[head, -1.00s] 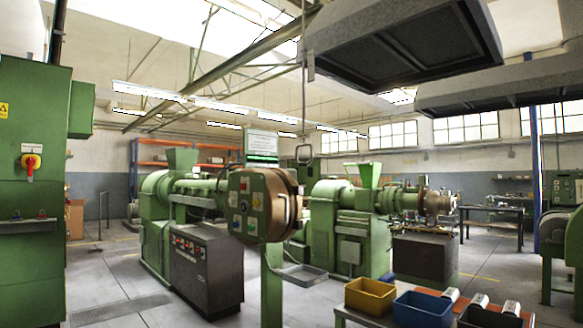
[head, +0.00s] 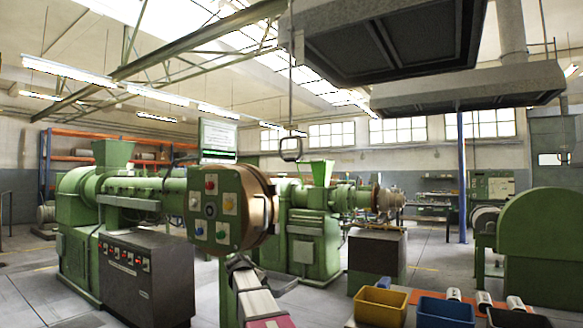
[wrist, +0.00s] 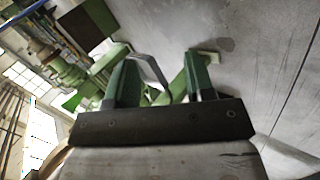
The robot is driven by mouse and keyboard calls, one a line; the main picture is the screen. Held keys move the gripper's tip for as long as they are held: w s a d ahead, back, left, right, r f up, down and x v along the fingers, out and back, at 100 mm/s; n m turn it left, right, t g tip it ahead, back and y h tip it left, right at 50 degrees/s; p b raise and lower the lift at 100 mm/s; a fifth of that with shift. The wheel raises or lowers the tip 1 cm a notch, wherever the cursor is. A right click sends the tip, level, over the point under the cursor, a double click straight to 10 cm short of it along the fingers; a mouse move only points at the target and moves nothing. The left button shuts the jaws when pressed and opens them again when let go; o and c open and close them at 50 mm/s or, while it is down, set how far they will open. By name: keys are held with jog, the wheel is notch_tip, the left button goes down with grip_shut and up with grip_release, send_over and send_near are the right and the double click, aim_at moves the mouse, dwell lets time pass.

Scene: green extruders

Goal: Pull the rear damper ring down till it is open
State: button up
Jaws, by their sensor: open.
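A pale, squarish pull ring (head: 291,149) hangs at the end of a thin upright rod below the left side of the near grey hood (head: 390,40). I cannot tell for sure that it is the rear one. In the wrist view my gripper (wrist: 158,58) is open, with its two green fingers apart. A grey curved bar shows between and beyond the fingers; I cannot tell what it belongs to. In the head view my arm rises from the bottom edge, its end below the round control panel and lower than the ring. The gripper is clear of the ring there.
The round control panel (head: 213,208) with coloured buttons stands close in front, left of the ring. Green extruders (head: 310,225) stand behind. Yellow (head: 381,306) and blue (head: 446,311) bins sit at the lower right. A second hood (head: 465,90) hangs farther right.

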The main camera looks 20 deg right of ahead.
jog(key=w+d+r+t+h, duration=0.1)
jog(key=w+r, duration=0.2)
jog(key=r, duration=0.5)
jog(key=w+d+r+h, duration=0.1)
jog(key=w+r+h, duration=0.15)
jog(key=r, duration=0.55)
jog(key=h, duration=0.3)
send_near(290, 159)
jog(key=w+f, duration=0.3)
jog(key=f, duration=0.9)
notch_tip(290, 159, up, 11)
jog(key=s+h, duration=0.2)
jog(key=shift+m+g, duration=0.3)
jog(key=x, duration=1)
jog(key=shift+d+f, duration=0.25)
jog(key=shift+f, duration=0.1)
